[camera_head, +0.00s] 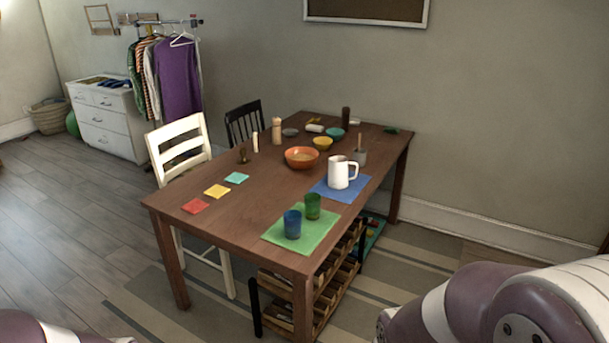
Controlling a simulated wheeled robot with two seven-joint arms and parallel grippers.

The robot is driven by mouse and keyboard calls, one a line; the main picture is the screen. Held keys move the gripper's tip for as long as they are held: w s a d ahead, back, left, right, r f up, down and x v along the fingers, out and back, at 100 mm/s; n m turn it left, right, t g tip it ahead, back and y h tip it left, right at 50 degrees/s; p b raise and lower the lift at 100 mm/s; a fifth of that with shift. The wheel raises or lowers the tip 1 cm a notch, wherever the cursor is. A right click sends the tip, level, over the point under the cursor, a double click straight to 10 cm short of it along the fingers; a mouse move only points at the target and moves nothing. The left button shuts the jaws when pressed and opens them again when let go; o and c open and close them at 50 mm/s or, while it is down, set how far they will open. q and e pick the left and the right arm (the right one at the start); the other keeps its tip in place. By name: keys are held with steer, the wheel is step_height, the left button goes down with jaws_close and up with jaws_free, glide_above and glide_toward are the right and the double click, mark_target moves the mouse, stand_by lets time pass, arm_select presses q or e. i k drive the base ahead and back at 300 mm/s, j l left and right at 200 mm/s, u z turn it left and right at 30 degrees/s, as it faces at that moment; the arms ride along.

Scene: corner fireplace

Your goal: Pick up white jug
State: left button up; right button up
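The white jug (339,173) stands upright on a blue placemat (322,190) near the right edge of the wooden table (222,228). Its handle points to the right in the head view. Neither of my grippers shows. Part of my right arm fills the lower right corner, and a small part of my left arm shows at the lower left. Both are apart from the jug and the table.
Blue (292,225) and green (312,207) cups stand on a green placemat (272,235) in front of the jug. A grey cup (360,157) stands close behind it. An orange bowl (301,158) is left.

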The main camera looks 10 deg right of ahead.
mark_target(337, 178)
steer(key=i+l+u, duration=0.4)
steer(key=l+u, duration=0.25)
steer(key=i+l+u, duration=0.15)
steer(key=u, duration=0.15)
steer(key=i+l+u, duration=0.1)
steer(key=l+u, duration=0.2)
steer(key=l, duration=0.15)
steer(key=i+l, duration=0.15)
steer(key=l, duration=0.55)
steer(key=i+l+u, duration=0.15)
steer(key=l, duration=0.55)
steer(key=i+l, duration=0.1)
steer(key=l, duration=0.65)
steer(key=i+l+u, duration=0.1)
steer(key=l, duration=0.6)
steer(key=i+l, duration=0.1)
steer(key=l, duration=0.65)
steer(key=j+u, duration=0.05)
